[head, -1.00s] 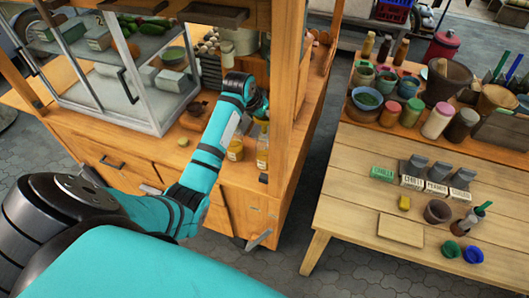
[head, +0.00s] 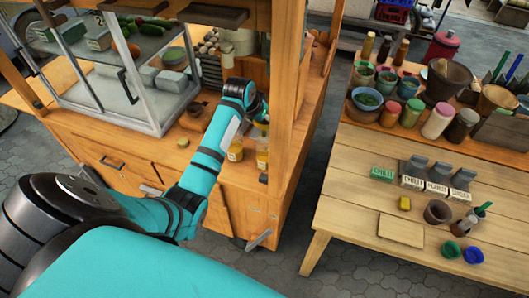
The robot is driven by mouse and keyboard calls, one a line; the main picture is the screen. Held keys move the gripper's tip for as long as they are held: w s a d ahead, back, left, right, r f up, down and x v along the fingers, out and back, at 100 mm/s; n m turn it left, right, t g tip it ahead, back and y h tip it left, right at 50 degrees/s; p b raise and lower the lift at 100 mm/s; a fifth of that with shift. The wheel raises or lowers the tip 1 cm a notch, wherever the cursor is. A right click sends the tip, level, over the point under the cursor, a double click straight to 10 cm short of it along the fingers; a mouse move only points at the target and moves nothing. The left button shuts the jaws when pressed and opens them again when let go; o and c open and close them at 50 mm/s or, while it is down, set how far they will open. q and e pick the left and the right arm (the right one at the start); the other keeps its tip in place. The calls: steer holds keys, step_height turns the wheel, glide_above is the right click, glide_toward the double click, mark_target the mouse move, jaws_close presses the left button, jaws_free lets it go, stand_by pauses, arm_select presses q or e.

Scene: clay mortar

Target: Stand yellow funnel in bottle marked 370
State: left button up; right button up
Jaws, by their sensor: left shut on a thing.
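My left arm reaches from the left to the wooden cart, and its gripper (head: 260,108) is over the cart's counter near a corner post. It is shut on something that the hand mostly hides. A pale yellow shape just below the fingers fits the yellow funnel, but its outline is too small to be sure. Two bottles with yellow contents stand on the counter there, one left of the gripper (head: 236,150) and one just below it (head: 262,158). I cannot read a 370 mark on either bottle, nor tell whether the funnel touches one. My right gripper is out of view.
A glass display case (head: 125,75) stands left of my forearm on the cart. The cart's wooden post (head: 281,100) rises close to the right of the gripper. A separate wooden table (head: 345,200) with jars and bowls stands right.

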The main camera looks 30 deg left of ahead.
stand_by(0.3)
arm_select(q)
steer(key=o, duration=1.1)
steer(key=v, duration=1.2)
steer(key=shift+f, duration=0.1)
